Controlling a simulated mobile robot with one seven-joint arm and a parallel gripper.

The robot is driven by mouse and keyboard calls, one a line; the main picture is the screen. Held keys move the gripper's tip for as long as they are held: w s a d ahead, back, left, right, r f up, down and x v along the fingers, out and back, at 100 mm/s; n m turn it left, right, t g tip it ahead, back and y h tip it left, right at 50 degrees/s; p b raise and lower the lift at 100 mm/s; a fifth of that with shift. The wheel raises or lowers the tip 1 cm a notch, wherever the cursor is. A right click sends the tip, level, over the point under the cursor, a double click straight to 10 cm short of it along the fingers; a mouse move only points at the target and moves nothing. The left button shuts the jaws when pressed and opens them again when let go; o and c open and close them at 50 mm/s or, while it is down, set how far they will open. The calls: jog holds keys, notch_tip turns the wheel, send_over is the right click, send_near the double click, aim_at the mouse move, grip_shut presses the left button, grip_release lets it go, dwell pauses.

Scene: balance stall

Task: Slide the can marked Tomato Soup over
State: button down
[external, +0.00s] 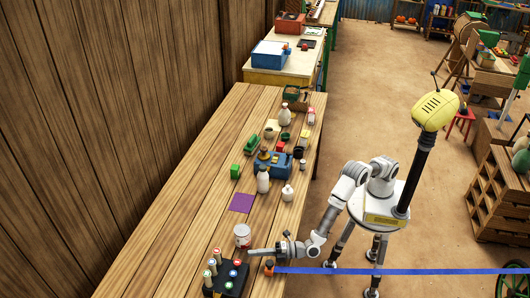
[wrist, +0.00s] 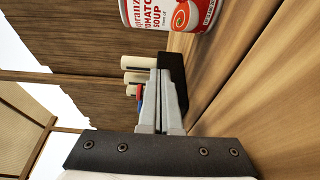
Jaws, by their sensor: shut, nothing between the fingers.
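The Tomato Soup can (external: 243,236) stands upright on the wooden table near its front end. In the wrist view the can (wrist: 168,14) shows at the top, partly cut off, with its red and white label readable. My gripper (external: 252,253) is low over the table, just in front of the can and to its right in the external view. In the wrist view my gripper (wrist: 160,75) has its fingers together with nothing between them. The can is beside the fingers, not between them; I cannot tell whether they touch it.
A black block with several capped pegs (external: 226,279) stands close by at the table's front end. A purple square (external: 242,203) lies beyond the can. White bottles (external: 263,182), a blue box (external: 272,165) and other goods crowd farther back. The table's left side is mostly clear.

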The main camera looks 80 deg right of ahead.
aim_at(246, 245)
jog(key=b+x, duration=0.1)
jog(key=x, duration=0.4)
jog(key=shift+f, duration=0.1)
jog(key=shift+d+b, duration=0.3)
jog(key=shift+d, duration=0.65)
jog(key=shift+s+d+b, duration=0.1)
jog(key=shift+d+b, duration=0.2)
jog(key=shift+d, duration=0.75)
jog(key=shift+d, duration=0.1)
jog(key=d+p, duration=0.1)
jog(key=d, duration=1.6)
jog(key=shift+a, duration=0.2)
